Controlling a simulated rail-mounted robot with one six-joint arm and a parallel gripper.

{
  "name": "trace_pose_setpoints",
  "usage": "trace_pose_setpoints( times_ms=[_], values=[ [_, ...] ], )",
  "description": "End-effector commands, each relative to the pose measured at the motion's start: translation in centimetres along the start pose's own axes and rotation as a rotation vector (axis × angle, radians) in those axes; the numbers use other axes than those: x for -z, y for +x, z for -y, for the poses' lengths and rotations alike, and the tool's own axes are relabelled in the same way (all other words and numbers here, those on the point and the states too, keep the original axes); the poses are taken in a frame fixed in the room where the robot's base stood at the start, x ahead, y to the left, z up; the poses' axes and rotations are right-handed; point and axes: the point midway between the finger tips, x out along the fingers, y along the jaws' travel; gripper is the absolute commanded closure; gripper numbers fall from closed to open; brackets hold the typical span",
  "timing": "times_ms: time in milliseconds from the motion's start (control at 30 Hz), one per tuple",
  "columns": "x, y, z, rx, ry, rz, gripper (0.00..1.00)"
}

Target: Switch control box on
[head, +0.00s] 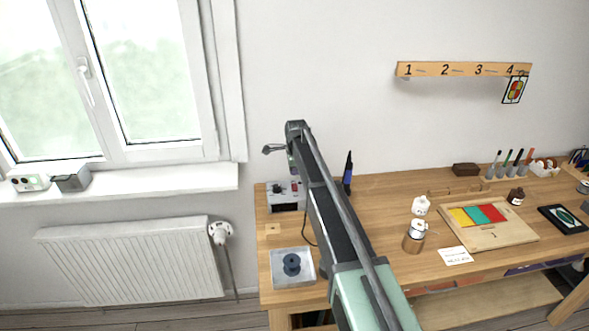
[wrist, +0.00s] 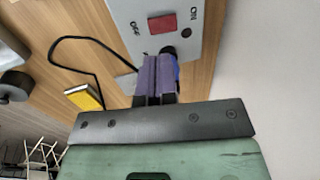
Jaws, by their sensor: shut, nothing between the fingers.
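The control box (head: 284,203) is a light grey box at the back left of the wooden table. In the wrist view its grey panel (wrist: 128,14) shows a red rocker switch (wrist: 162,23) between the words OFF and ON. I cannot tell which way the rocker is tipped. A dark round part (wrist: 169,50) shows behind the fingertips.
A metal tray with a dark spool (head: 292,264) lies in front of the box. A black cable (wrist: 62,39) loops beside it, near a yellow block (wrist: 85,97). A blue-black tool (head: 347,175) stands right of my arm. A window sill (head: 140,192) is left.

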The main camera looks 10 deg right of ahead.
Motion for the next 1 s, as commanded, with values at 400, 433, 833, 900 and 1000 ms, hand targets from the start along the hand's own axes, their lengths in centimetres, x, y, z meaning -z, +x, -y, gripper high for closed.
trace_pose_setpoints(
  times_ms=[400, 433, 833, 900, 1000],
  values=[
    [0.0, -6.6, 0.0, 0.0, 0.0, 0.0, 1.0],
    [0.0, -6.5, 0.0, 0.0, 0.0, 0.0, 1.0],
    [0.3, -6.4, 1.4, 0.001, 0.0, 0.0, 1.0],
    [0.3, -6.4, 1.4, 0.001, -0.001, 0.0, 1.0],
    [0.3, -6.2, 1.4, 0.001, -0.001, 0.0, 1.0]
  ],
)
